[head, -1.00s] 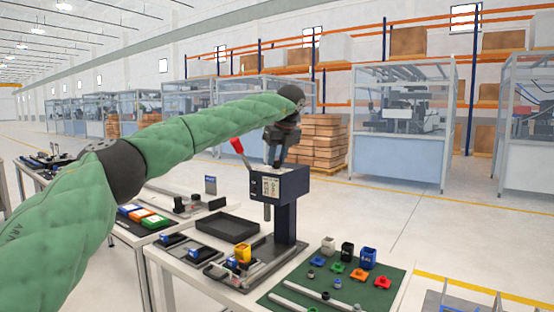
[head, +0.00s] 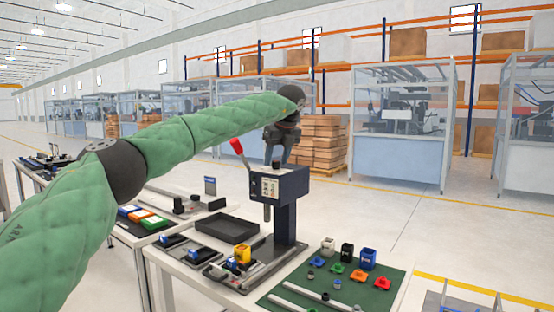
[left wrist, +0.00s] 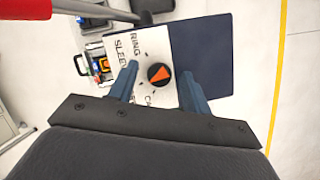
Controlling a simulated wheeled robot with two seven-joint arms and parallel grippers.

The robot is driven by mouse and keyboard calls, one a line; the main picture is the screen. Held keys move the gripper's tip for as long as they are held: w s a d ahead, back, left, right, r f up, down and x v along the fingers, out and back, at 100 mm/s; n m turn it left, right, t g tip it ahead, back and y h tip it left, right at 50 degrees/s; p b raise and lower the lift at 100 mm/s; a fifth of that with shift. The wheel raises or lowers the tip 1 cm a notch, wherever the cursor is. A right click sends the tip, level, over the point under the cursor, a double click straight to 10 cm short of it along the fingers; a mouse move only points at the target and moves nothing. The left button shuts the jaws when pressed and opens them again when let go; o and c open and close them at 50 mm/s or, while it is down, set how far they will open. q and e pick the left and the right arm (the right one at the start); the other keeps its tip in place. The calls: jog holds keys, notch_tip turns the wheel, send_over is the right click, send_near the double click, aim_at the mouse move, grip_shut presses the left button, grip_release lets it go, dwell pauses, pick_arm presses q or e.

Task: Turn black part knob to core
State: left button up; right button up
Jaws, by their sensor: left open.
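The press (head: 279,184) stands on the front table with a dark blue head. A black knob with an orange pointer (left wrist: 160,75) sits on its white dial plate (left wrist: 150,100). "RING", a partly covered "SLEEV" and "CA" are readable around the knob; I cannot make out "core". In the head view, my left gripper (head: 281,155) is above the press head, pointing down. In the left wrist view, its two fingers (left wrist: 159,76) are apart on either side of the knob, with gaps showing. It is open. The right gripper is not in view.
A red-handled lever (head: 237,147) rises left of the press head, close to my gripper. A black tray (head: 226,227) and a yellow part (head: 243,253) lie below. A green mat (head: 340,285) with coloured parts is at the right.

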pick_arm(q)
jog(key=v, duration=0.7)
jog(key=shift+r, duration=0.2)
